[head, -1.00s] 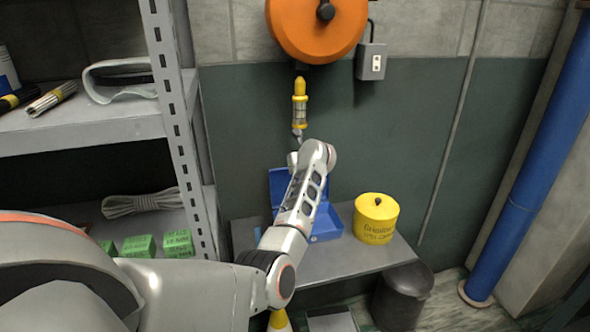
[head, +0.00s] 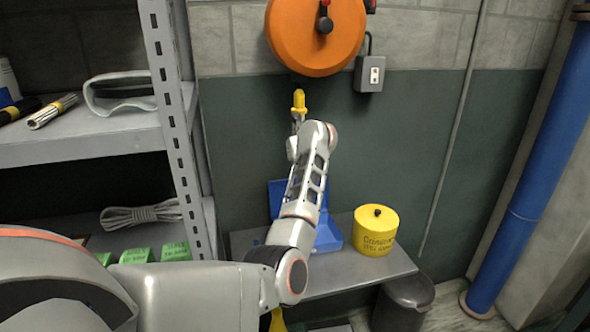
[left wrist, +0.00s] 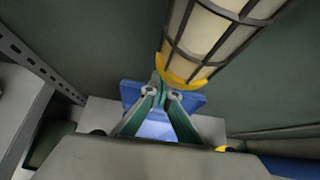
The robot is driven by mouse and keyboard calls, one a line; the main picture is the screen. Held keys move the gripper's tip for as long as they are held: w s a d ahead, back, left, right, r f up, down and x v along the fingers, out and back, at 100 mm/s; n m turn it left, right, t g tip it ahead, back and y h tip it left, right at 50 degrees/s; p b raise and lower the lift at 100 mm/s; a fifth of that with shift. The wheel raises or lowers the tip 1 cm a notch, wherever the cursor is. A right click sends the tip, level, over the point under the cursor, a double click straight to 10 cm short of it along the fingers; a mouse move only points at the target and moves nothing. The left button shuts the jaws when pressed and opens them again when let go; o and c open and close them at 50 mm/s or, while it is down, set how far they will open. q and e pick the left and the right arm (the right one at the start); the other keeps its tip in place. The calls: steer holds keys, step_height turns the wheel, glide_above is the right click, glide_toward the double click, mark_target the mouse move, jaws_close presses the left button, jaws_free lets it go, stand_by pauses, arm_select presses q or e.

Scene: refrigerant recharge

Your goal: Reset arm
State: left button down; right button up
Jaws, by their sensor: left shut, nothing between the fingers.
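My left arm reaches from the lower left toward the wall in the head view. My left gripper (left wrist: 161,90) is shut and empty, its green-edged fingers together at the tips in the left wrist view. A caged work lamp (left wrist: 205,35) with a yellow rim hangs just beyond and above the fingertips. I cannot tell whether they touch. In the head view, the lamp's yellow top (head: 299,100) shows above the arm's end, which hides its lower part. The lamp hangs beneath an orange reel (head: 315,45) on the wall. My right gripper is not in view.
A metal shelf (head: 80,138) with goggles, rope and green boxes stands at left. A low grey bench (head: 350,278) holds an open blue case (head: 328,236) and a yellow canister (head: 375,232). A dark bin (head: 403,303) and a blue pipe (head: 530,170) are at right.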

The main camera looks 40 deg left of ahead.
arm_select(q)
steer(key=shift+r, duration=0.8)
steer(key=s+a+f+m+y, duration=0.2)
steer(key=s+a+m+y, duration=0.3)
steer(key=s+a+y, duration=0.15)
steer(key=s+d+f+m+t+h, duration=0.4)
steer(key=d+f+m+h, duration=0.1)
steer(key=d+m, duration=0.5)
steer(key=s+d+f+m+t+h, duration=0.45)
steer(key=d+m, duration=0.35)
steer(key=m, duration=0.4)
steer(key=s+d+f+m+t+h, duration=0.35)
steer(key=d+f+m, duration=0.25)
steer(key=d+m, duration=0.4)
steer(key=s+d+f+m+g+h, duration=0.2)
steer(key=s+d+f+m+g, duration=0.2)
steer(key=s+f, duration=0.6)
steer(key=s+d+f+m+g+h, duration=0.2)
steer(key=s+d+f+m+g, duration=0.2)
steer(key=s+f+m, duration=0.5)
steer(key=s+d+f, duration=0.1)
steer(key=s+d, duration=0.1)
steer(key=s, duration=0.3)
steer(key=shift+s+d+f+h, duration=0.2)
steer(key=shift+s+d+h, duration=0.15)
steer(key=shift+d, duration=0.05)
